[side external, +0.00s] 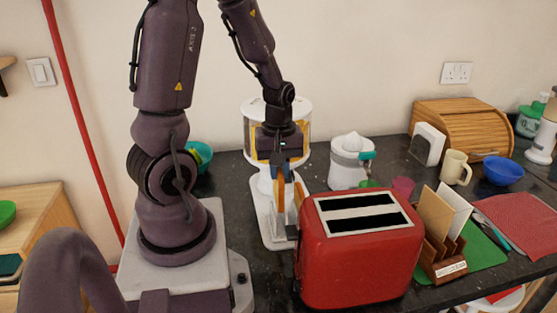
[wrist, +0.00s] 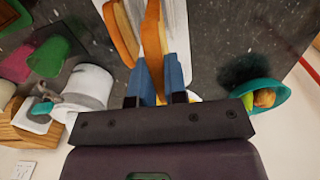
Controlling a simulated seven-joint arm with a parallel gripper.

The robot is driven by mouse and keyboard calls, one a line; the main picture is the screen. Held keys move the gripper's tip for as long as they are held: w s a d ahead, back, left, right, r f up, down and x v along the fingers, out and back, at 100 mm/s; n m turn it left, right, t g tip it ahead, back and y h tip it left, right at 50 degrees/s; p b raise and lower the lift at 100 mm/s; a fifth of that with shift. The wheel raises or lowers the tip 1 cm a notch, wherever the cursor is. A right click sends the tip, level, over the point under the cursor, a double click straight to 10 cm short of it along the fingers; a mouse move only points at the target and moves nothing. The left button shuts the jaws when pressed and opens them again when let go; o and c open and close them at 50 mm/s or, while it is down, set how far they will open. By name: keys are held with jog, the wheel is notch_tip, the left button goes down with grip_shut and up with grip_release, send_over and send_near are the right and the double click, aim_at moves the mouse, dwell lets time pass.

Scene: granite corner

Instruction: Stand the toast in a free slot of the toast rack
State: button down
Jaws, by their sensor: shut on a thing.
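My gripper (wrist: 160,85) points down, with its blue fingers shut on an orange-brown slab, the toast (wrist: 152,35), seen nearly edge-on. In the side view the toast (side external: 281,200) hangs upright below the gripper, just left of the red toaster. In the wrist view a second orange-brown slab with a pale face (wrist: 120,35) is close beside the held toast; I cannot tell what it stands in. The toast's lower edge is hidden, so contact below cannot be told.
The red toaster (side external: 360,265) has two empty-looking slots. A wooden letter rack (side external: 446,265) holds cards at its right. A white dispenser (side external: 275,112) stands behind my gripper. A juicer (side external: 350,163), a teal bowl (wrist: 272,92) and a bread bin (side external: 465,128) stand around.

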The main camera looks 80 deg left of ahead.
jog(key=shift+f, duration=2.9)
jog(key=c, duration=1.1)
grip_release()
jog(key=shift+r, duration=4)
